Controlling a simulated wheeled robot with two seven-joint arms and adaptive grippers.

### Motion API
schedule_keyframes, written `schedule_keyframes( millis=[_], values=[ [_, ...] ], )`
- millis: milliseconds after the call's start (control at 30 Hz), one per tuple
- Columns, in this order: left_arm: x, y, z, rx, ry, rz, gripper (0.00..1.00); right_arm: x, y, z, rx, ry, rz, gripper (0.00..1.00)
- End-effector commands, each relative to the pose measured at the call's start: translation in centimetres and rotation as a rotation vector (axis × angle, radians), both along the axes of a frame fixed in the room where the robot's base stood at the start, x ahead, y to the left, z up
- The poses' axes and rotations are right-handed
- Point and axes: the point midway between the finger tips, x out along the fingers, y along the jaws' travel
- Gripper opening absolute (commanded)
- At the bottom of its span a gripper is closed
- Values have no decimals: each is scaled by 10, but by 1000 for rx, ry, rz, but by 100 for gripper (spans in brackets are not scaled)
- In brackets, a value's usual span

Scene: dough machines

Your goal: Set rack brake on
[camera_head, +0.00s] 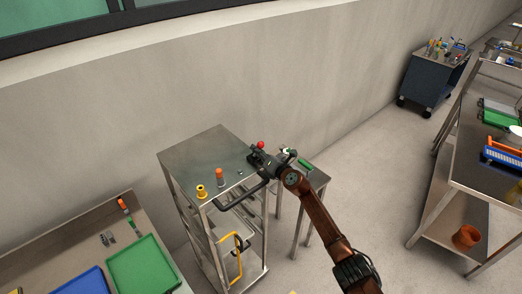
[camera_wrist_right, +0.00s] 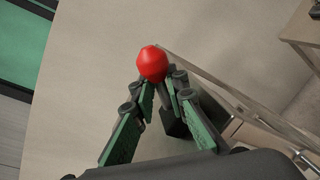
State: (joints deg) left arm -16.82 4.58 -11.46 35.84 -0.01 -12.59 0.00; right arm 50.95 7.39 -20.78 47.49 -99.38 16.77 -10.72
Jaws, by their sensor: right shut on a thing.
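The steel rack (camera_head: 203,152) stands near the wall, left of centre in the head view. A brake lever with a red knob (camera_head: 261,145) stands at the right edge of its top. My right gripper (camera_head: 258,155) is at this lever, its arm coming in from the lower right. In the right wrist view the red knob (camera_wrist_right: 152,63) shows at the tips of the right gripper's green-padded fingers (camera_wrist_right: 164,88), which are shut on the lever. A black block (camera_wrist_right: 172,122) shows between the fingers. The lever's shaft is mostly hidden. My left gripper is not in view.
An orange-topped piece (camera_head: 220,176) and a yellow piece (camera_head: 201,191) stand on the rack top. A black bar handle (camera_head: 238,200) and a yellow handle (camera_head: 238,258) are on its front. A small table (camera_head: 318,181) stands close at the right. Open floor lies beyond it.

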Motion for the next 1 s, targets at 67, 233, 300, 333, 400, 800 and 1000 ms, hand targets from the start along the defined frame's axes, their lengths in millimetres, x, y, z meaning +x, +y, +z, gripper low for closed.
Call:
schedule_keyframes(
  millis=[67,233,300,333,400,800,1000],
  values=[
    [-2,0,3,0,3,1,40,7,-7,10,30,10,-16,0],
    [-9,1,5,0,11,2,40,8,-7,8,62,43,-15,0],
    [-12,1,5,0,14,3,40,8,-7,8,71,50,-14,0],
    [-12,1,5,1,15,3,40,8,-7,8,73,53,-14,0],
    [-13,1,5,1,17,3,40,8,-6,8,76,56,-14,0],
    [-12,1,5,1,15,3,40,8,-5,8,78,57,-12,15],
    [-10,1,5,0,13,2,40,7,-3,6,76,59,-8,29]
  ],
)
